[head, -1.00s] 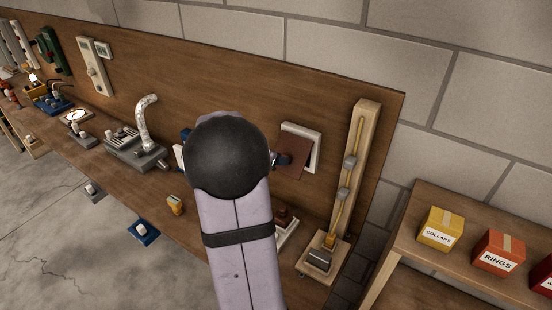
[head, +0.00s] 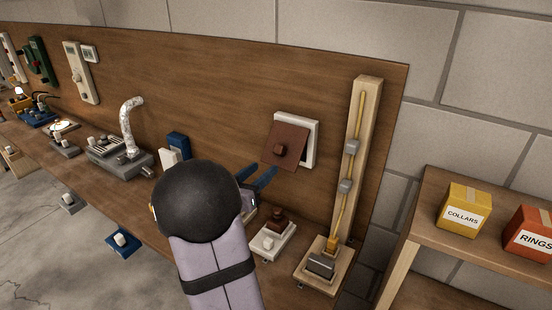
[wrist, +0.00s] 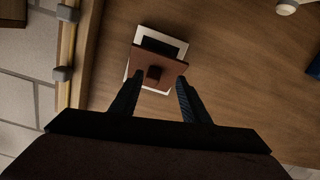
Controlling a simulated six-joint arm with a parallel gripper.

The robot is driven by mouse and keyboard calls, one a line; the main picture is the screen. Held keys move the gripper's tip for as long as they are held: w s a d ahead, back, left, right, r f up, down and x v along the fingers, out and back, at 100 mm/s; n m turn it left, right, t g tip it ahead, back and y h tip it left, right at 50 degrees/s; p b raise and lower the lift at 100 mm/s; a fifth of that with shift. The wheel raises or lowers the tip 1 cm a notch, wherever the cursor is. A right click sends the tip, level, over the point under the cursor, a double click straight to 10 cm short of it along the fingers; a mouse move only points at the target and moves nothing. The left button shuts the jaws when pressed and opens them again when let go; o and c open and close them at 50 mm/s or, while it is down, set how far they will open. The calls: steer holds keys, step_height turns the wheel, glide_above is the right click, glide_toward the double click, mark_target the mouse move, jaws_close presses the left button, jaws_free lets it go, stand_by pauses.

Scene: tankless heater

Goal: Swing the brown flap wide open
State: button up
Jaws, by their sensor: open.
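The brown flap (head: 279,158) is a square plate with a dark brown knob (head: 281,150) at its middle. It sits in front of a white frame (head: 311,135) on the wooden back panel. The flap stands partly open: it is offset from the frame, and the wrist view shows a dark gap above the flap (wrist: 145,66). My gripper (head: 268,173) is open and empty, just below and left of the flap in the head view. In the wrist view its two dark fingers (wrist: 158,80) point toward the knob, one on each side, apparently short of it. My wrist hides part of the bench.
A wooden post (head: 364,120) with a yellow rod and grey blocks stands right of the flap. A white base with a brown block (head: 270,238) lies below. A ribbed silver pipe (head: 131,120) stands left. A shelf at right holds a yellow box (head: 461,209).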

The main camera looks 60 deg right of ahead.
mark_target(276, 152)
steer(key=shift+s+d+r+m+h+p, duration=0.15)
steer(key=shift+d+r+m+p, duration=0.3)
steer(key=shift+d, duration=0.8)
steer(key=shift+d+r+m+h+p, duration=0.25)
steer(key=shift+d+m+p, duration=0.2)
steer(key=shift+d, duration=0.8)
steer(key=shift+s+d+r+m+h+p, duration=0.1)
steer(key=shift+d+r+m+p, duration=0.4)
steer(key=shift+d, duration=0.75)
steer(key=shift+f, duration=0.1)
steer(key=shift+c, duration=0.7)
